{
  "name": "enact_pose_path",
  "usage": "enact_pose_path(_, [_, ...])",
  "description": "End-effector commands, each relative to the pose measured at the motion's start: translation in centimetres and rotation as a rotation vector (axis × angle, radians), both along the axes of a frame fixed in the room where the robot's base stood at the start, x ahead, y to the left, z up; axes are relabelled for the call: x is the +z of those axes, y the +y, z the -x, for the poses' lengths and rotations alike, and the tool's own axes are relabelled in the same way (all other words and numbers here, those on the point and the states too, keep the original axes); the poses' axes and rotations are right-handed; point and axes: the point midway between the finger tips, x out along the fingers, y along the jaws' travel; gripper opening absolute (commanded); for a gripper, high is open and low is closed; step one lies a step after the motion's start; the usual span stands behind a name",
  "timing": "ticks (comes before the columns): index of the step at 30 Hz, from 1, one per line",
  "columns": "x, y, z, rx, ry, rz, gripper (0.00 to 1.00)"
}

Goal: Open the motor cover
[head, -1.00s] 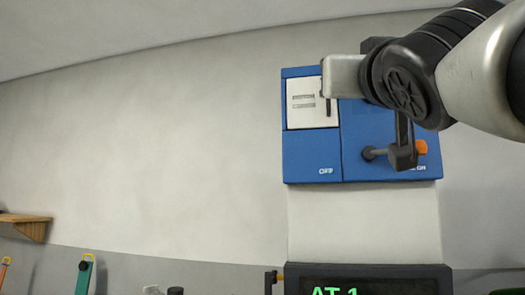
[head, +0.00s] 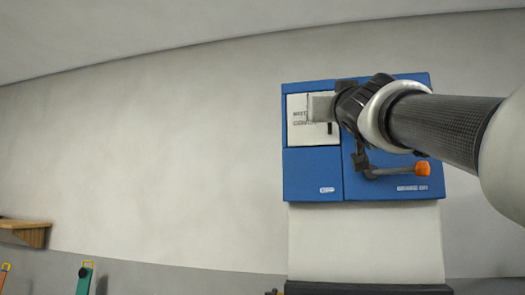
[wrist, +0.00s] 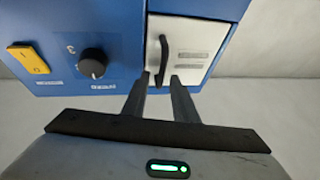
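The motor cover (head: 301,136) is a white square panel at the upper left of a blue wall box (head: 312,174), and it sits flush, looking closed. Its dark upright handle (head: 330,128) is partly hidden by my gripper (head: 318,107) in the head view. In the wrist view, the white cover (wrist: 205,40) and its black curved handle (wrist: 164,55) show clearly. My gripper (wrist: 159,80) is open there, its two grey fingers apart, with the handle's near end appearing between the fingertips. I cannot tell whether they touch it.
A lever with an orange tip (head: 422,169) sticks out at the box's lower right, below my arm. The wrist view also shows a yellow switch (wrist: 28,58) and a black knob (wrist: 93,63). A wooden shelf (head: 25,232) is far left. The wall left of the box is bare.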

Motion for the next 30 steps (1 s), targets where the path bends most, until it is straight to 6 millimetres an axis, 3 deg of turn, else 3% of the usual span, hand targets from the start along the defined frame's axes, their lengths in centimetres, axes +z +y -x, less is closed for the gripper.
enact_pose_path(4, [-0.03,0.01,0.01,0.0,0.0,0.0,0.26])
enact_pose_path(9, [-0.03,0.02,0.02,0.0,0.0,0.0,0.0])
enact_pose_path(30, [-0.05,0.06,0.02,0.001,0.0,0.001,0.0])
